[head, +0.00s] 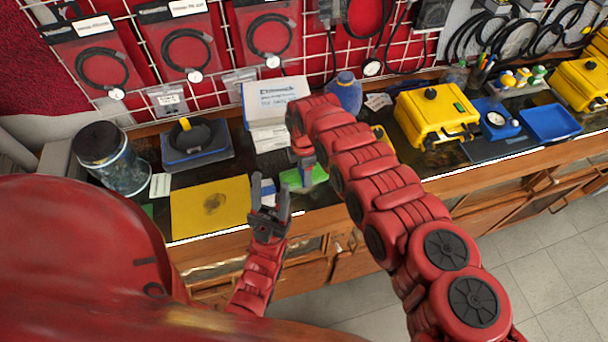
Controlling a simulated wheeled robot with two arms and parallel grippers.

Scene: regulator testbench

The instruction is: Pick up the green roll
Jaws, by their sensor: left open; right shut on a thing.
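The green roll (318,175) is at the counter's front, in the middle of the head view, partly hidden by my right gripper. My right gripper (305,172) reaches down from above and is shut on the green roll. I cannot tell whether the roll is lifted off the counter.
A yellow mat (190,222) lies left of my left gripper. A glass jar (122,172) and a blue tray (178,155) stand behind it. White boxes (275,95) are at the back. Yellow cases (432,112) stand right. Cables hang on the rear grid.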

